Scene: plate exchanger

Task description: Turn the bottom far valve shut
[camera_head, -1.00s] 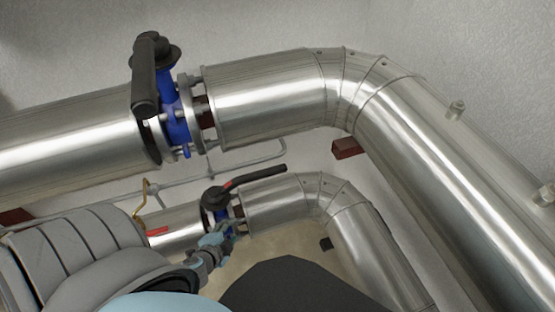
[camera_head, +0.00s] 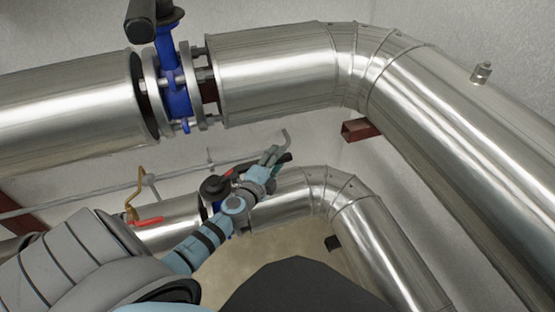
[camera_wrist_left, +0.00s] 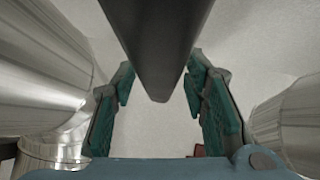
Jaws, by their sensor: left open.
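The lower valve (camera_head: 215,187) sits on the lower silver pipe, its body partly hidden behind my left arm. Its black lever points right, roughly along the pipe, and its tip (camera_head: 287,157) shows just beyond my left gripper (camera_head: 274,160). In the left wrist view the dark lever (camera_wrist_left: 155,45) comes down from the top between the two teal fingers of my left gripper (camera_wrist_left: 163,70). The fingers are open, one on each side of the lever, with visible gaps. My right gripper is not in view.
An upper valve (camera_head: 172,90) with a blue body and black handle (camera_head: 140,22) sits on the large upper pipe (camera_head: 280,85). A small brass fitting (camera_head: 136,190) with a red handle (camera_head: 147,221) is left of the lower valve. A red-brown bracket (camera_head: 356,130) is on the wall.

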